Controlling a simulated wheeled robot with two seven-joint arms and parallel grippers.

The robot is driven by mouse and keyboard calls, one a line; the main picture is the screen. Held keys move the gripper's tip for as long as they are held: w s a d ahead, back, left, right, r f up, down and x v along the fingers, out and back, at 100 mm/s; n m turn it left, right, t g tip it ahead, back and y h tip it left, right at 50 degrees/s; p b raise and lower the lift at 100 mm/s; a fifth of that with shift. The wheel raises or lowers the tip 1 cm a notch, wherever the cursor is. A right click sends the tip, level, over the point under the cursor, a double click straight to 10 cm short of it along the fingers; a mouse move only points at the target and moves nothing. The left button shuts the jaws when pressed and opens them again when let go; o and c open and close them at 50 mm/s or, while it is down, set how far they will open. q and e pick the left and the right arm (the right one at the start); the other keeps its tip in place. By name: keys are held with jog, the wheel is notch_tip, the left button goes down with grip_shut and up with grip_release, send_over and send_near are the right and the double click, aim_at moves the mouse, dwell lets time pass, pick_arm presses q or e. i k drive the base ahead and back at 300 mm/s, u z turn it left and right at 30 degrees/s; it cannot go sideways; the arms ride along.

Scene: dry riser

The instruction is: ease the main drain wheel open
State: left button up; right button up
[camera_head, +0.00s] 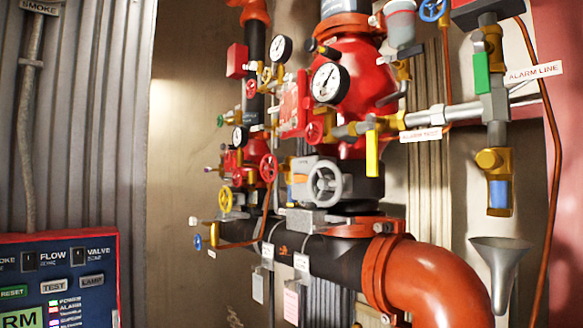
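A grey spoked handwheel (326,184) sits on a pale valve body low on the red riser assembly, facing me. A yellow handwheel (225,199) is to its left, and a red handwheel (269,167) is between them, a little higher. A small blue handwheel (197,242) is at the lower left of the pipework. I can read no main drain label, so I cannot tell which wheel is the main drain. Neither of my grippers shows in this view, and nothing is seen touching any wheel.
An orange elbow pipe (430,280) bulges out at lower right, beside a grey funnel (497,262). A blue alarm panel (60,285) stands at lower left. Gauges (329,83), small valves and hanging tags crowd the riser. The wall left of the pipes is bare.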

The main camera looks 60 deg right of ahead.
aim_at(267, 168)
jog(key=k, duration=0.5)
jog(key=z, duration=0.75)
